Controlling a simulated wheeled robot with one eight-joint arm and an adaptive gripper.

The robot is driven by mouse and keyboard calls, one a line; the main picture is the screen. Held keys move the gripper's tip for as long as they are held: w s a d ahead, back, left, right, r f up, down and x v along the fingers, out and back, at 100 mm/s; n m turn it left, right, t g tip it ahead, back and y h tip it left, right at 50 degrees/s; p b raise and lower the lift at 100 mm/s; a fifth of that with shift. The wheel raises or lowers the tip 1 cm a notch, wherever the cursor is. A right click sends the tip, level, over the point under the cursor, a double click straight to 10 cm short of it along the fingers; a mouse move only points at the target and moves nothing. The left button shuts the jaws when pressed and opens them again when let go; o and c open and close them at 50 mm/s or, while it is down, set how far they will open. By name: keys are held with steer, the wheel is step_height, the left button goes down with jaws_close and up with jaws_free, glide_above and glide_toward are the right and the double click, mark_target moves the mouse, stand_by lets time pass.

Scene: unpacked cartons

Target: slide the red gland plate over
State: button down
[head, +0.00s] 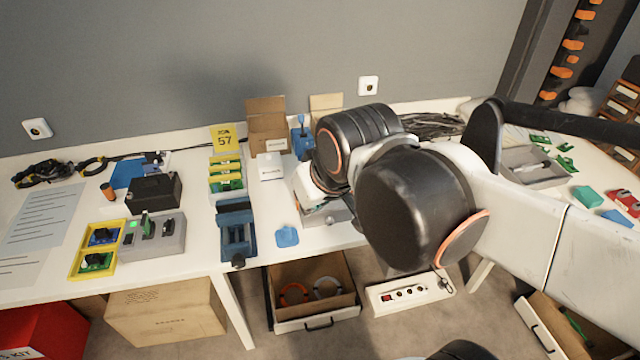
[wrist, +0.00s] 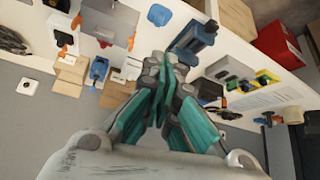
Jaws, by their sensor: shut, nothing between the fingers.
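My gripper (wrist: 163,78) shows in the wrist view with its teal fingers closed together and nothing between them. Its tips appear near the blue vise (wrist: 196,42) and the blue piece (wrist: 159,14), with a grey metal box (wrist: 108,22) to the left. In the head view my own arm hides the gripper and part of that box (head: 338,214). A red piece (head: 627,202) lies at the far right of the table in the head view, partly cut by the frame edge. I cannot tell whether it is the gland plate. No other red plate is clear.
A green block (head: 587,197) and a blue piece (head: 616,217) lie beside the red piece. A grey tray (head: 528,168) stands to their left. A yellow bin row (head: 226,175) and black box (head: 154,190) are on the left. An open drawer (head: 311,290) sits below the table.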

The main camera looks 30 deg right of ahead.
steer(key=w+d+r+g+p, duration=0.1)
steer(key=w+d+r+p, duration=0.2)
steer(key=w, duration=0.4)
steer(key=w+d+f+m+g+p, duration=0.1)
steer(key=w+d+f, duration=0.2)
steer(key=w, duration=0.3)
steer(key=w+d+f+g, duration=0.2)
steer(key=w+d+f, duration=0.1)
steer(key=w+d, duration=0.15)
steer(key=w+d+f+m+g+p, duration=0.1)
steer(key=w+d+f, duration=0.15)
steer(key=w, duration=0.35)
steer(key=shift+g, duration=0.8)
steer(key=w+d+f, duration=0.1)
steer(key=f, duration=0.6)
steer(key=w+d+f+b, duration=0.1)
steer(key=w+d+f, duration=0.1)
steer(key=f, duration=0.5)
steer(key=w+d+f+b, duration=0.1)
steer(key=d+f, duration=0.1)
steer(key=f, duration=0.5)
steer(key=shift+w+d+f, duration=0.15)
steer(key=shift+w+f, duration=0.1)
steer(key=shift+f, duration=0.1)
steer(key=w, duration=0.2)
steer(key=w+d, duration=0.1)
steer(key=w, duration=0.4)
steer(key=shift+w+d, duration=0.25)
steer(key=shift+d, duration=0.05)
